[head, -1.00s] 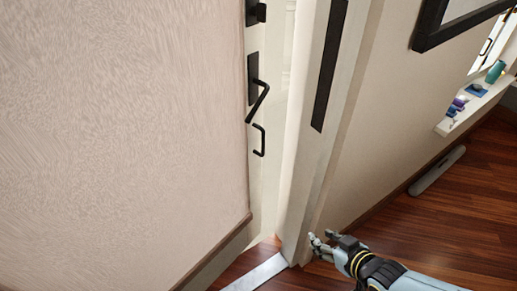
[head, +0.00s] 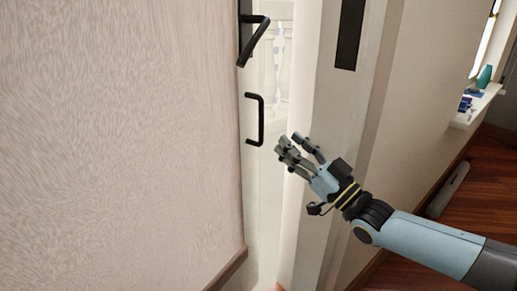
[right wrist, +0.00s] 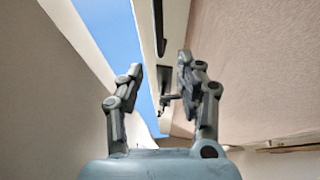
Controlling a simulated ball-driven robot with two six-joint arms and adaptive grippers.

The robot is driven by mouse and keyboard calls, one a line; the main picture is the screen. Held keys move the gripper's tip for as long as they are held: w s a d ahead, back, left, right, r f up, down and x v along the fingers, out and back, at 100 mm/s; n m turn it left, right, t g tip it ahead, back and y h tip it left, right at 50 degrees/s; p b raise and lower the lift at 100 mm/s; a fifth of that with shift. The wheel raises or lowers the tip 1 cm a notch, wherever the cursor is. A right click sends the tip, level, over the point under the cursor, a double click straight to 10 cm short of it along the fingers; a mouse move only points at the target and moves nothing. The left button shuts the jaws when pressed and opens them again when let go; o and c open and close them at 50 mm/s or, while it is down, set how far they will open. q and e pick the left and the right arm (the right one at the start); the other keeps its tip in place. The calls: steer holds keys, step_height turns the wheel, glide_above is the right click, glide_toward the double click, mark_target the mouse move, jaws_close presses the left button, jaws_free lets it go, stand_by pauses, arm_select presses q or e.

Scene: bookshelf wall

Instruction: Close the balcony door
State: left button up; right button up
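The balcony door (head: 257,190) shows as a pale edge strip beyond the beige wall, with a bright gap between it and the white door frame (head: 345,130). It carries a black lever handle (head: 256,42) and, below that, a black pull handle (head: 256,119). My right gripper (head: 297,142) is open and empty, in front of the frame and just right of the pull handle, apart from it. In the right wrist view, the open fingers (right wrist: 160,80) show with a dark handle (right wrist: 168,100) between them in the distance. My left gripper is in no view.
The beige wall (head: 120,140) fills the left side. A black strip (head: 349,33) runs on the frame. At right are a white ledge (head: 477,105) with small items, a grey bar (head: 448,189) on the floor, and open wooden floor (head: 485,180).

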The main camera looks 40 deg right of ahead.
mark_target(261, 139)
steer(key=b+x, duration=0.1)
steer(key=x, duration=0.2)
steer(key=f+x, duration=0.1)
steer(key=x, duration=0.2)
steer(key=b+x, duration=0.1)
steer(key=x, duration=0.3)
steer(key=shift+w+f+b, duration=0.2)
steer(key=shift+w+b, duration=0.1)
steer(key=shift+w, duration=0.1)
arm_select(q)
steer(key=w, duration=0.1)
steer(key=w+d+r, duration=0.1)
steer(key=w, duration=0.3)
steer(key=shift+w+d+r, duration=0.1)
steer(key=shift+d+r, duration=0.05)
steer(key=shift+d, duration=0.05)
arm_select(e)
jaws_close()
